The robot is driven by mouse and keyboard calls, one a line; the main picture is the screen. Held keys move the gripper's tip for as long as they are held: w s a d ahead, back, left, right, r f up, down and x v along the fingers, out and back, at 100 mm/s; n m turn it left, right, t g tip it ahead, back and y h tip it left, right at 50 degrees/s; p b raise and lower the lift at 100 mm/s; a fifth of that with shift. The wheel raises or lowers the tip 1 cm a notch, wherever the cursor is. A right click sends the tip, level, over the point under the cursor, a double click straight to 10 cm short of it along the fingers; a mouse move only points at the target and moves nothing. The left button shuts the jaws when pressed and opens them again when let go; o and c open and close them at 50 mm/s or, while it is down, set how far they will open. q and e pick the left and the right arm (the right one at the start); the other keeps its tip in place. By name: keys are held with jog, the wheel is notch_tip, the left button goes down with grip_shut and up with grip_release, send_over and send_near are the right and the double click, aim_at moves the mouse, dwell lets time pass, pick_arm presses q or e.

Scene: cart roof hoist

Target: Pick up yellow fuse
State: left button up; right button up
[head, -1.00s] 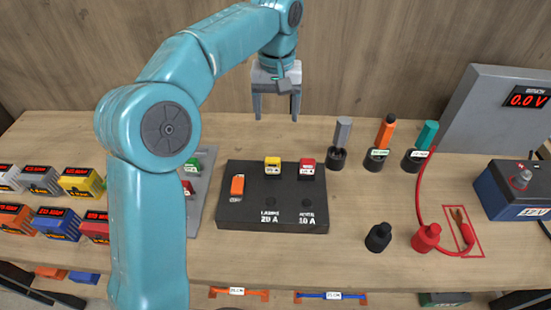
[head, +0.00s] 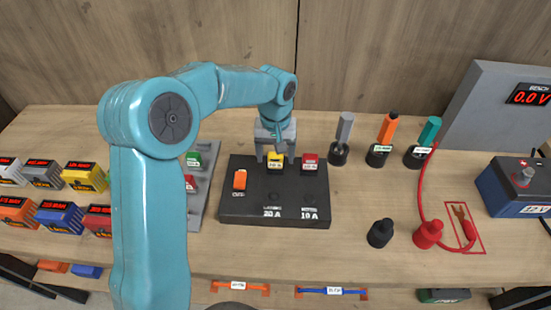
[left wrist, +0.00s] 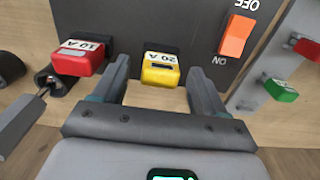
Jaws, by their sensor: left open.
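The yellow fuse (head: 276,161), a small block with a white label, sits at the back edge of the black fuse panel (head: 240,212). In the left wrist view the yellow fuse (left wrist: 160,72) is labelled 20 A. My left gripper (head: 276,158) is open over the fuse. In the left wrist view its two fingers (left wrist: 160,85) stand on either side of the fuse, with gaps on both sides. The red fuse (head: 310,163), labelled 10 A in the left wrist view, sits to the right on the panel. My right gripper is not in view.
An orange switch (head: 239,180) is on the panel's left part. A grey rack (head: 199,200) with green and red fuses lies left of it. Several tools stand in black holders, such as the grey-handled one (head: 345,128). A blue battery (head: 514,190) is at the right.

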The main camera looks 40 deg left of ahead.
aim_at(275, 155)
pick_arm(q)
jog(key=shift+f, duration=0.3)
grip_shut()
notch_tip(275, 155, up, 20)
jog(key=p, duration=0.1)
dwell(0.3)
jog(key=shift+p, duration=0.35)
